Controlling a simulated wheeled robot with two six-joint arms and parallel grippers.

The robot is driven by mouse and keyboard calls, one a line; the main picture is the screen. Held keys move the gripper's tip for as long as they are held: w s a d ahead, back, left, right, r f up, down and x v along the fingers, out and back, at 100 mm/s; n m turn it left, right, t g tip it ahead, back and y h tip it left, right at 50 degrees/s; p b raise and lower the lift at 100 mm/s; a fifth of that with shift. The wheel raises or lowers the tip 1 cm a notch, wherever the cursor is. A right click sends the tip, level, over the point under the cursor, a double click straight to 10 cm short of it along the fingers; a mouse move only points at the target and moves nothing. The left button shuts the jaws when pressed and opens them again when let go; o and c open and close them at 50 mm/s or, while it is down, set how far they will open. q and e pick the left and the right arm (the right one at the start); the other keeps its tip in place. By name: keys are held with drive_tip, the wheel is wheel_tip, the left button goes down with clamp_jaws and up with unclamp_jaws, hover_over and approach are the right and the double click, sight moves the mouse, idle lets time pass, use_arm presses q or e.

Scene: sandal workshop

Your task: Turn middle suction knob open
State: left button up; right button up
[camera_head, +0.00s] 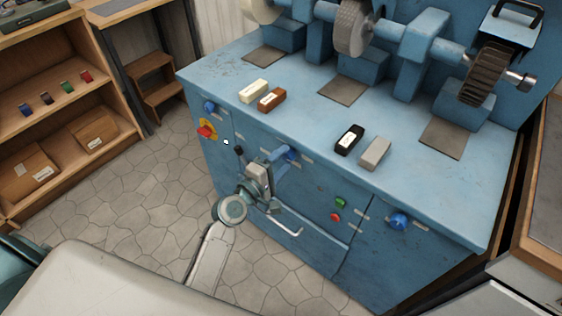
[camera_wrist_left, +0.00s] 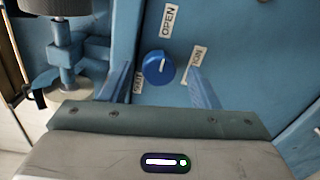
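The middle suction knob (camera_head: 292,154) is blue and sits on the front of the blue machine (camera_head: 320,190). It shows clearly in the left wrist view (camera_wrist_left: 158,68), with a white mark on its face. An OPEN label (camera_wrist_left: 168,20) is above it, a SHUT label (camera_wrist_left: 138,84) is at its lower left, and a partly hidden label (camera_wrist_left: 197,60) is at its right. My left gripper (camera_head: 282,160) is in front of the knob. Its fingers (camera_wrist_left: 164,85) are apart on either side of the knob, with visible gaps. My right gripper is not in view.
Other blue knobs are at the left (camera_head: 210,107) and right (camera_head: 398,222). A red emergency button (camera_head: 206,131), green button (camera_head: 340,202) and red button (camera_head: 336,216) are on the front. A handle (camera_head: 287,229) juts out below my gripper. Blocks lie on top.

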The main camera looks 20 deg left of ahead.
use_arm(q)
drive_tip(key=shift+s+a, duration=0.1)
drive_tip(key=shift+s, duration=0.15)
drive_tip(key=b+v, duration=0.1)
drive_tip(key=v, duration=0.9)
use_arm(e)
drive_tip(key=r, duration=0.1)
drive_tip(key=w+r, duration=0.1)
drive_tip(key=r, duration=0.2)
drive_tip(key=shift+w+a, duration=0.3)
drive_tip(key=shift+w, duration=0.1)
use_arm(q)
drive_tip(key=shift+s, duration=0.15)
